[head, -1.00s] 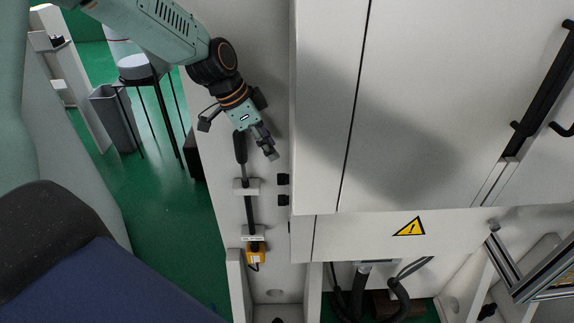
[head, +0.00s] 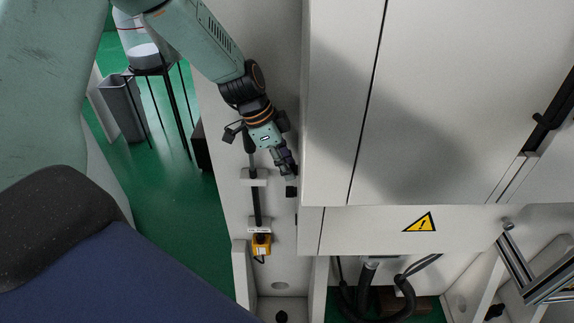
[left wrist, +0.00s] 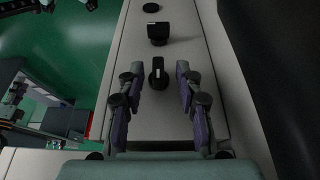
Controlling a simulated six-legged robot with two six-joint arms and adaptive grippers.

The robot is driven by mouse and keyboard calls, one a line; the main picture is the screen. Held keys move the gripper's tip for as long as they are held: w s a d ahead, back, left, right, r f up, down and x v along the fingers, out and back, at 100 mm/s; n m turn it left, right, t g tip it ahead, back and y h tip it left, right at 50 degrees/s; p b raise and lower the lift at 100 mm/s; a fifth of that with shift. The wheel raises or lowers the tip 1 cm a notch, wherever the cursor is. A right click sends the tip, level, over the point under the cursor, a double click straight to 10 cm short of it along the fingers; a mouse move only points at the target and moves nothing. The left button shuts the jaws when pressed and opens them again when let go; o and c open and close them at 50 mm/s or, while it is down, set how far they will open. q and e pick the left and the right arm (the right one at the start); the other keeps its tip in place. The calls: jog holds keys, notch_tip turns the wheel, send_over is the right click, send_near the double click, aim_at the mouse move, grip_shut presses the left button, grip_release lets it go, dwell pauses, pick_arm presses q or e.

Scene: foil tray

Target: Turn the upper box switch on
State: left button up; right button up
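My left gripper (head: 290,168) is at the narrow side face of the white cabinet, over the upper box switch, which it hides in the head view. In the left wrist view the gripper (left wrist: 157,80) is open, one finger on each side of a black switch knob (left wrist: 158,72) with a white mark. This knob's grip runs up and down the picture; I cannot tell if the fingers touch it. A second, wider-looking black knob (left wrist: 158,33) sits beyond it. In the head view the lower black knob (head: 291,191) shows just below the fingertips. My right gripper is not in view.
The white cabinet (head: 420,110) fills the right, with a yellow warning triangle (head: 420,222). Left of the switches are a black rod (head: 256,203) and a yellow box (head: 261,245). Another dark round part (left wrist: 151,7) lies past the knobs. Green floor (head: 160,215) is open at left.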

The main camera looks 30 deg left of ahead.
pick_arm(q)
jog(key=shift+s+d+r, duration=0.1)
jog(key=shift+s+d, duration=0.05)
jog(key=shift+s, duration=0.15)
jog(key=shift+w+a+f, duration=0.2)
jog(key=shift+w+f, duration=0.05)
jog(key=shift+w, duration=0.1)
jog(key=c, duration=0.4)
jog(key=shift+s+d+r, duration=0.15)
jog(key=shift+r, duration=0.05)
grip_shut()
